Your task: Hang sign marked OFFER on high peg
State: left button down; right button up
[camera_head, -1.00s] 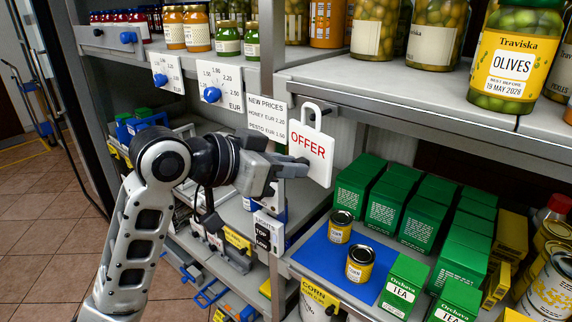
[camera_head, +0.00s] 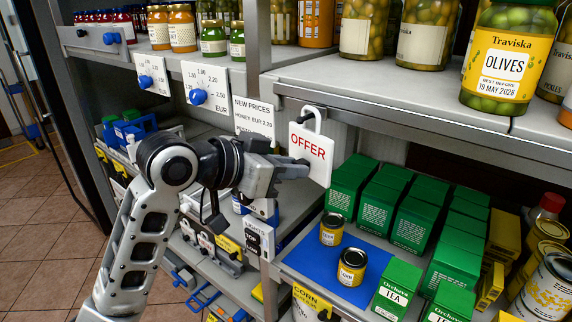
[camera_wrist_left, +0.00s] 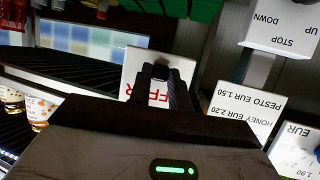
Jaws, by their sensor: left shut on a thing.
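The white sign marked OFFER (camera_head: 310,145) has red letters and a loop-shaped hook at its top. In the left wrist view, the sign (camera_wrist_left: 135,72) shows upside down behind my left gripper's fingers (camera_wrist_left: 160,75), which cover part of the lettering. The hook's top is near the front edge of the upper right shelf. My right gripper is not in view.
A NEW PRICES card (camera_head: 254,119) hangs just left of the sign. Price cards with blue knobs (camera_head: 198,97) are farther left. The upper right shelf edge (camera_head: 400,112) carries olive jars (camera_head: 511,55). Below stand green tea boxes (camera_head: 397,285) and corn cans (camera_head: 352,267) on a blue mat.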

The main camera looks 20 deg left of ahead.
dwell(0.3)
pick_arm(q)
jog(key=c, duration=1.2)
grip_release()
jog(key=b+v, duration=0.4)
jog(key=v, duration=1.2)
jog(key=w+f+n+y, duration=0.2)
jog(key=w+f+n, duration=0.1)
jog(key=f, duration=1)
jog(key=w+f+n+y, duration=0.1)
jog(key=w+f+n, duration=0.25)
jog(key=f, duration=0.95)
jog(key=s+d+f+m+y, duration=0.1)
jog(key=s+d+f, duration=0.2)
jog(key=s+f, duration=0.4)
jog(key=s+d+f+m+y, duration=0.1)
jog(key=s+d+f, duration=0.3)
jog(key=s+f, duration=0.3)
notch_tip(320, 180, down, 5)
jog(key=shift+f+g, duration=0.25)
jog(key=shift+g, duration=0.05)
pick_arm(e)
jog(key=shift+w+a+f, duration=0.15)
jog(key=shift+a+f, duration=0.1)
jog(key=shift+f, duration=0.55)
